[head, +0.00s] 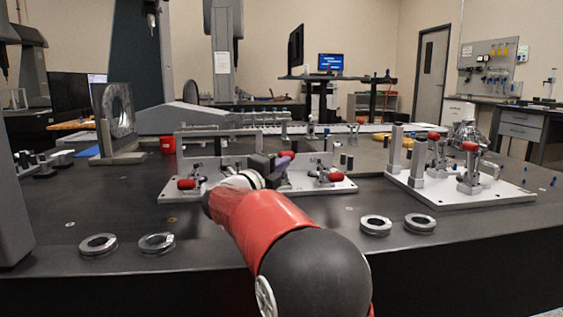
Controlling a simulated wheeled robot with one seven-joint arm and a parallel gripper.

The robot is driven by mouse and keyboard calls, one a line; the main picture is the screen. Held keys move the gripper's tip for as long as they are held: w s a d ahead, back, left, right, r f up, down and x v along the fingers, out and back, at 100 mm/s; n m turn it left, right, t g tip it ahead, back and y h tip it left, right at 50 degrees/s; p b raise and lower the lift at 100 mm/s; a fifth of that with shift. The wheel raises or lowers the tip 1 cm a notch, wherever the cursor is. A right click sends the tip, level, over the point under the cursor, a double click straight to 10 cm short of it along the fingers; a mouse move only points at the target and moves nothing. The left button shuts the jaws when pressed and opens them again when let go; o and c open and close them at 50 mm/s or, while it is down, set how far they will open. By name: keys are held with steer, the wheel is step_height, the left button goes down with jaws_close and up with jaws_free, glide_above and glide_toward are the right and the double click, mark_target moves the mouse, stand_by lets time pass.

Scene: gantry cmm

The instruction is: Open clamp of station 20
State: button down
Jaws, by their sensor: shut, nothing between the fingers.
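A white fixture plate (300,184) lies on the dark table in the middle, with toggle clamps on it. One red-tipped clamp (187,184) is at its left end and another (333,177) at its right. A second white plate (450,193) at the right carries more red-tipped clamps (470,147) and grey posts. I cannot read any station number. My gripper (284,160) is shut and empty over the middle plate, between its two clamps. My arm hides part of that plate, and whether the gripper touches anything is unclear.
Metal rings (98,244) lie along the table's front edge, left and right of my arm. A long rail of parts (230,121) runs behind. Table between the plates and front rings is mostly clear.

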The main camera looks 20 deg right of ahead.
mark_target(280, 156)
steer(key=shift+w+d+r+n+y+p, duration=0.1)
steer(key=shift+w+r+n+y+p, duration=0.25)
steer(key=shift+p, duration=0.65)
steer(key=shift+w+d+r+n+y+p, duration=0.1)
steer(key=shift+r+n+p, duration=0.1)
steer(key=shift+r+p, duration=0.6)
steer(key=shift+w+r+n+y+p, duration=0.2)
steer(key=shift+r+n+y+p, duration=0.05)
steer(key=shift+p, duration=0.9)
steer(key=shift+w+d+r+n+g+p, duration=0.15)
steer(key=shift+w+p, duration=0.2)
steer(key=shift+p, duration=0.25)
steer(key=shift+w+r+n+g+p, duration=0.15)
steer(key=shift+w+p, duration=0.2)
steer(key=shift+p, duration=0.2)
steer(key=shift+f, duration=0.15)
